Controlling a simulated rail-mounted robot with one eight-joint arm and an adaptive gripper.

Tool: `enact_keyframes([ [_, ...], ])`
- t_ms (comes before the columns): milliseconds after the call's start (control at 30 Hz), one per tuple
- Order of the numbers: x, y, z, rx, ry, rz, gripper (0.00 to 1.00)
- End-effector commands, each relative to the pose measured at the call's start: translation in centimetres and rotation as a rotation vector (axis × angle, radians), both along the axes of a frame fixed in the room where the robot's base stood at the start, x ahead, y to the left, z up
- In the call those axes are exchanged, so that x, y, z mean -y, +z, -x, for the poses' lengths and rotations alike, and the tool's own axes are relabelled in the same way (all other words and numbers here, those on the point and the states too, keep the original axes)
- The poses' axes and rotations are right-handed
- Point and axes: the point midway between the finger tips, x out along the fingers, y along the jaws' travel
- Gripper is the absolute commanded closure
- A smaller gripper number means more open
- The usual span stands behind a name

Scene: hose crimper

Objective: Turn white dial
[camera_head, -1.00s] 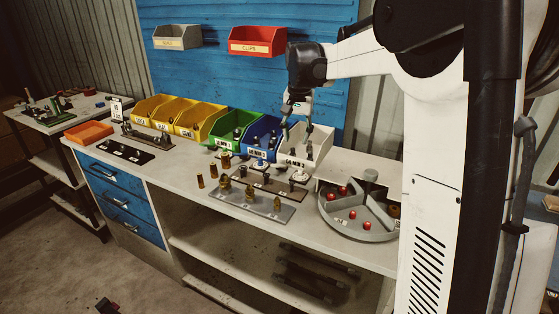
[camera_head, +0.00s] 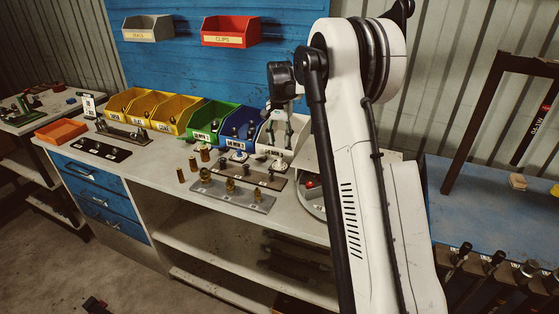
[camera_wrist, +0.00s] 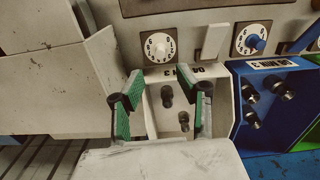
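The white dial (camera_wrist: 160,47) is a round white plate with a white knob, below the white bin (camera_wrist: 215,74); the wrist view shows it upside down, above the bin label. In the head view the dial (camera_head: 278,165) sits on the bench in front of the white bin (camera_head: 297,150). My gripper (camera_wrist: 164,105) is open and empty, its green-padded fingers spread apart over the white bin, with several dark fittings below. In the head view my gripper (camera_head: 279,130) hangs over that bin, apart from the dial. A blue-knobbed dial (camera_wrist: 253,41) lies beside it.
A blue bin (camera_head: 240,122) stands left of the white one. Brass fittings stand on a grey plate (camera_head: 232,197) nearer the bench edge. A round grey tray (camera_head: 312,208) with red pieces is partly hidden by my arm. The bench top (camera_head: 150,165) is mostly clear at left.

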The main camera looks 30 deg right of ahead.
Motion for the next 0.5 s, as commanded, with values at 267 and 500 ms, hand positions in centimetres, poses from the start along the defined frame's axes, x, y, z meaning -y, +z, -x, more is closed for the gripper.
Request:
enact_keyframes([
  [267, 0.0, -5.3, 0.0, 0.0, 0.001, 0.0, 0.66],
  [500, 0.0, -8.3, 0.0, 0.0, 0.001, 0.0, 0.66],
])
